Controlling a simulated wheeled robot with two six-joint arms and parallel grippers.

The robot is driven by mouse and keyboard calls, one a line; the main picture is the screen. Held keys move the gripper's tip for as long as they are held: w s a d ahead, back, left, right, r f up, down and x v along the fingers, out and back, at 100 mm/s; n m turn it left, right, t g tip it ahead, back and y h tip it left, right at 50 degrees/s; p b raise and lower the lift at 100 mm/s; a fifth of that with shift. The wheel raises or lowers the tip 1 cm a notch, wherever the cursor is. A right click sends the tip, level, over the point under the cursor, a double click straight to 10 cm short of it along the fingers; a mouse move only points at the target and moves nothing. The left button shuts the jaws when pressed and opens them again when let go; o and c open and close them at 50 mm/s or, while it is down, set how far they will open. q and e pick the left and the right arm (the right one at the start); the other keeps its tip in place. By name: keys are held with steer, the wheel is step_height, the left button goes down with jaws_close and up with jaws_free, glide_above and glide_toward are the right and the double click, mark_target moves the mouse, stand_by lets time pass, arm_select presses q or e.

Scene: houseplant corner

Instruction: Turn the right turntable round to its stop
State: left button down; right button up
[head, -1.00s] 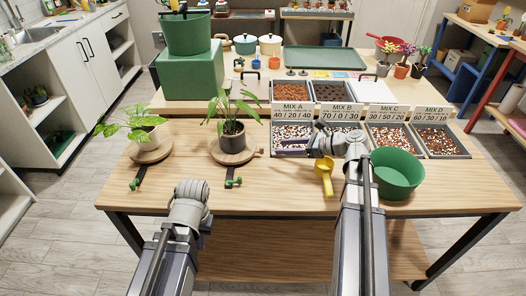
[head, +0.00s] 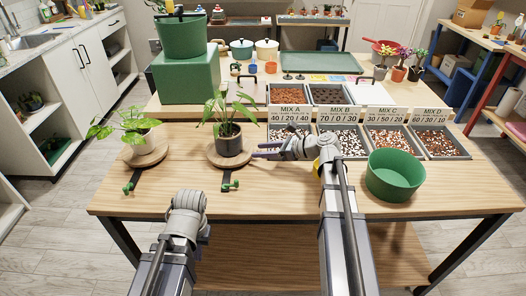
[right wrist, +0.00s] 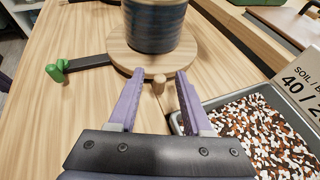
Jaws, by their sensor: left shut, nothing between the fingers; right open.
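The right turntable (head: 226,160) is a round wooden disc on the table, bearing a dark pot (head: 229,143) with a leafy plant. It also shows in the right wrist view (right wrist: 120,52), with a short wooden peg (right wrist: 159,86) at its near rim. My right gripper (head: 256,151) is at the disc's right side. In the right wrist view its open purple fingers (right wrist: 160,76) stand on either side of the peg, with gaps visible. A dark bar with a green stop (right wrist: 57,68) sticks out from the turntable. My left arm shows at the bottom, but I cannot see its fingers.
The left turntable (head: 146,158) bears a white-potted plant. A soil tray (right wrist: 250,128) lies close right of my right gripper. A green bowl (head: 394,174) stands further right. The table's front middle is clear.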

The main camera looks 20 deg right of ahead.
jaws_close()
stand_by(1.4)
